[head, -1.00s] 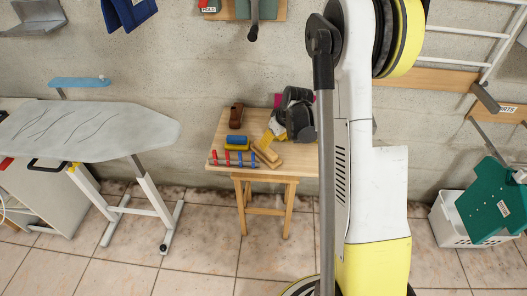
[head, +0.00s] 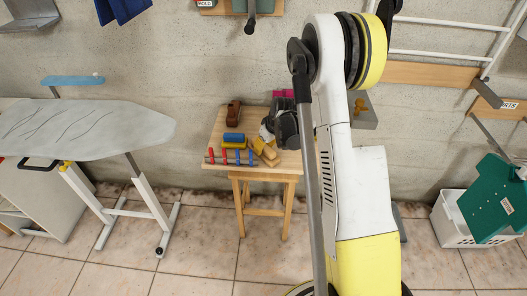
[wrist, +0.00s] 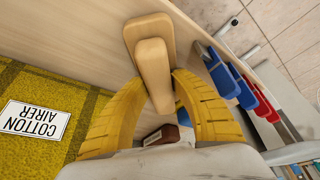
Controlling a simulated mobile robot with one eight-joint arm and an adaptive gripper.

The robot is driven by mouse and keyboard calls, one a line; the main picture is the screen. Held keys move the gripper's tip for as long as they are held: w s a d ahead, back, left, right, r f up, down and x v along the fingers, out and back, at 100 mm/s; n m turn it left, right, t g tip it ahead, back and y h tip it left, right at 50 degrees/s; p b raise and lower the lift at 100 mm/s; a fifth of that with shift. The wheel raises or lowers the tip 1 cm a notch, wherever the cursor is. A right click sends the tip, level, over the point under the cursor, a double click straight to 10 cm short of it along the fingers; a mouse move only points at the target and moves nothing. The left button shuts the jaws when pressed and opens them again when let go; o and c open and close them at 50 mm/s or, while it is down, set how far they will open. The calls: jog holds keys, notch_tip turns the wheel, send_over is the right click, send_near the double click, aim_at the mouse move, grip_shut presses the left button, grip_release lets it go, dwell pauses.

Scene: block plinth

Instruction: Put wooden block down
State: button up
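The light wooden block (wrist: 154,72) shows in the wrist view between my two ridged yellow fingers. My gripper (wrist: 160,78) appears shut on its sides, with a fingertip against each. A second pale, rounded wooden piece (wrist: 150,26) lies directly beyond and partly under the block; I cannot tell whether they touch. In the head view, the wooden pieces (head: 267,154) are at the right front of the small wooden table (head: 262,171), below my gripper (head: 264,143). My wrist and arm hide the table's right back part.
A rack of red and blue pieces (head: 231,158) lies along the table's front edge, left of the block. A blue-and-yellow pair (head: 234,140) and a brown tool (head: 233,114) stand behind it. In the wrist view, a yellow surface labelled COTTON AIRER (wrist: 25,75) is at left.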

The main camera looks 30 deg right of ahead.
grip_shut()
jog(key=shift+r, duration=0.1)
